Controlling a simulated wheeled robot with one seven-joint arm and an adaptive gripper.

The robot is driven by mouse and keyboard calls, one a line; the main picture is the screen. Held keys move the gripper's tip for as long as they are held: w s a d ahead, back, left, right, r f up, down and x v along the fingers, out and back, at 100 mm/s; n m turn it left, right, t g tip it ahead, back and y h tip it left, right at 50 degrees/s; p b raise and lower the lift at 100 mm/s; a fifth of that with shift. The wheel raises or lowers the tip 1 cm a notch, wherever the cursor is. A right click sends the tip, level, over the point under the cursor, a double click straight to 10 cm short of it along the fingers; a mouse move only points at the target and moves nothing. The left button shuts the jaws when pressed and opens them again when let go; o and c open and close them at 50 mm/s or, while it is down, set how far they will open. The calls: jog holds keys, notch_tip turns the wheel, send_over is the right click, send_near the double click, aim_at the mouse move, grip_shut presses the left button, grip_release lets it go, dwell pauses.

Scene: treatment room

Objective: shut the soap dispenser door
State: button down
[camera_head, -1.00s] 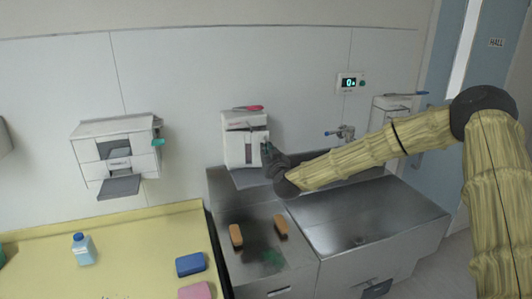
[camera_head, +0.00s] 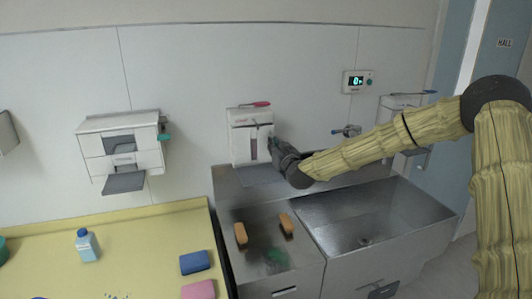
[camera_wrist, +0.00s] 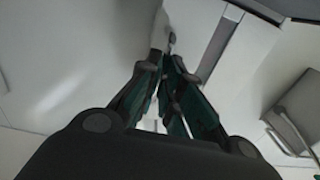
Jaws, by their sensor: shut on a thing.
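The white soap dispenser (camera_head: 242,145) with a red lever on top is on the wall behind the sink counter. Its front shows a vertical grey slot. My gripper (camera_head: 277,148) is at the right side of this front, by the door's edge. In the wrist view my gripper (camera_wrist: 171,65) has its fingers drawn close together, with a small grey handle-like piece (camera_wrist: 172,40) at their tips and pale panels around it. The fingers hide most of the contact. I cannot tell exactly how far the door stands open.
A steel sink (camera_head: 365,220) lies below my arm. A white dispenser with a teal lever (camera_head: 120,150) is on the left wall, another with a blue lever (camera_head: 402,102) at right. A yellow table (camera_head: 130,235) is front left.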

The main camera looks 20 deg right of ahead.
jog(key=shift+w+d+r+b, duration=0.2)
jog(key=shift+w+d+b, duration=0.25)
jog(key=shift+w, duration=0.15)
jog(key=c, duration=1.7)
grip_release()
jog(key=shift+c, duration=0.2)
jog(key=shift+o, duration=0.7)
jog(key=shift+d+f, duration=0.15)
